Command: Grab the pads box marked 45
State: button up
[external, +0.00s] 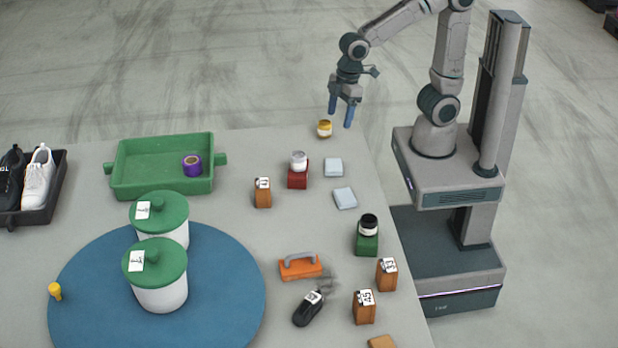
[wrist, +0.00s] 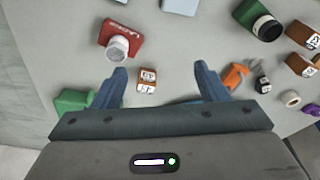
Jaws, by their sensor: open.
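The brown pads box whose label appears to read 45 (external: 364,309) stands near the front right of the grey table in the external view. A similar brown box (external: 386,276) stands just behind it to the right; its label is hard to read. A third brown box (external: 263,195) stands farther back, left of the red box. My gripper (external: 340,118) is open and empty, raised at the table's back right corner, well away from the box marked 45. In the wrist view, a labelled brown box (wrist: 147,80) shows between the open fingers (wrist: 160,70), at a distance below.
An orange tool (external: 300,268) and a dark object (external: 307,311) lie left of the brown boxes. A yellow-topped jar (external: 324,129) stands near my gripper.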

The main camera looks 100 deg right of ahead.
jog(key=w+a+n+y, duration=0.1)
jog(key=w+a+n, duration=0.5)
jog(key=a, duration=0.8)
jog(key=n+g+y+p, duration=0.1)
jog(key=n+g+y, duration=0.1)
jog(key=n, duration=0.6)
send_near(365, 295)
jog(key=x, duration=0.4)
jog(key=w+x, duration=0.1)
jog(key=x, duration=0.1)
jog(key=shift+a, duration=0.25)
jog(key=x, duration=0.2)
jog(key=s+b+x, duration=0.1)
jog(key=x, duration=0.1)
jog(key=shift+f, duration=0.45)
jog(key=shift+w+a+f, duration=0.1)
jog(key=shift+a+f, duration=0.05)
jog(key=shift+f, duration=0.25)
jog(key=shift+y, duration=0.3)
jog(key=c, duration=1.1)
